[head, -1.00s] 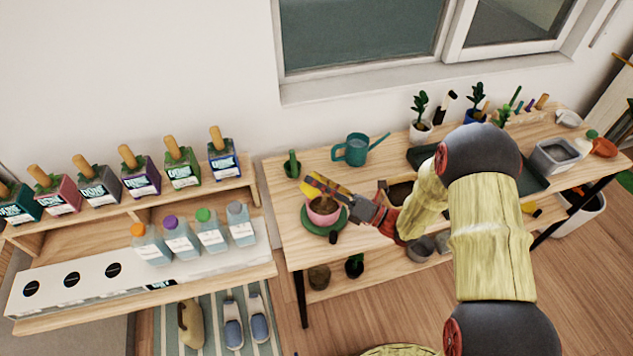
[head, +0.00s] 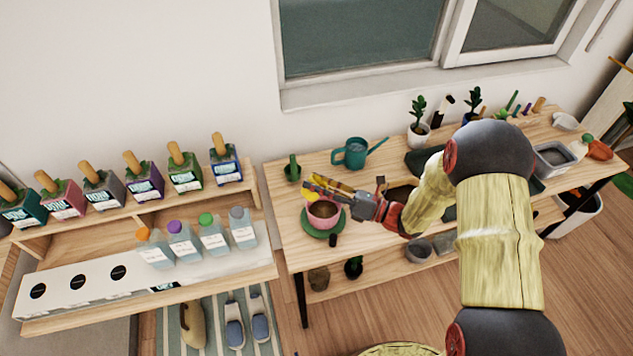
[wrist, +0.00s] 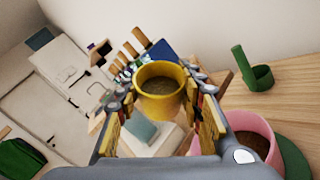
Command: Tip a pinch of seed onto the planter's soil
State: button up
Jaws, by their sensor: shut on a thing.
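My gripper (head: 318,188) is shut on a small yellow cup (wrist: 160,104). In the wrist view the cup sits between the fingers with its mouth showing. Brown, grainy seed (wrist: 159,86) lies inside it. The pink planter (head: 324,223) stands on a green saucer (head: 308,226) near the table's left end. The planter also shows at the lower right of the wrist view (wrist: 243,122), with brown soil (wrist: 252,146) inside. In the head view the fingers are over the planter's far side. The cup is hard to tell from the yellow fingers there.
A shelf with bottles (head: 214,238) and labelled jars (head: 185,172) is to the left. Potted plants (head: 419,128) stand farther right.

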jog(key=shift+r+n+g, duration=0.2)
jog(key=shift+n+g, duration=0.1)
jog(key=shift+n, duration=0.1)
jog(key=r+n+h+p, duration=0.1)
jog(key=n+h+p, duration=0.1)
jog(key=p, duration=0.1)
jog(key=shift+r, duration=0.15)
jog(key=shift+n+g+h, duration=0.3)
jog(key=shift+n, duration=0.3)
jog(key=shift+a+r+n+h+p, duration=0.1)
jog(key=shift+r+n+h+p, duration=0.3)
jog(key=shift+n+h+p, duration=0.3)
jog(key=shift+r+h, duration=0.1)
jog(key=shift+h, duration=0.2)
jog(key=shift+n, duration=0.5)
notch_tip(320, 180, up, 4)
jog(key=p, duration=0.3)
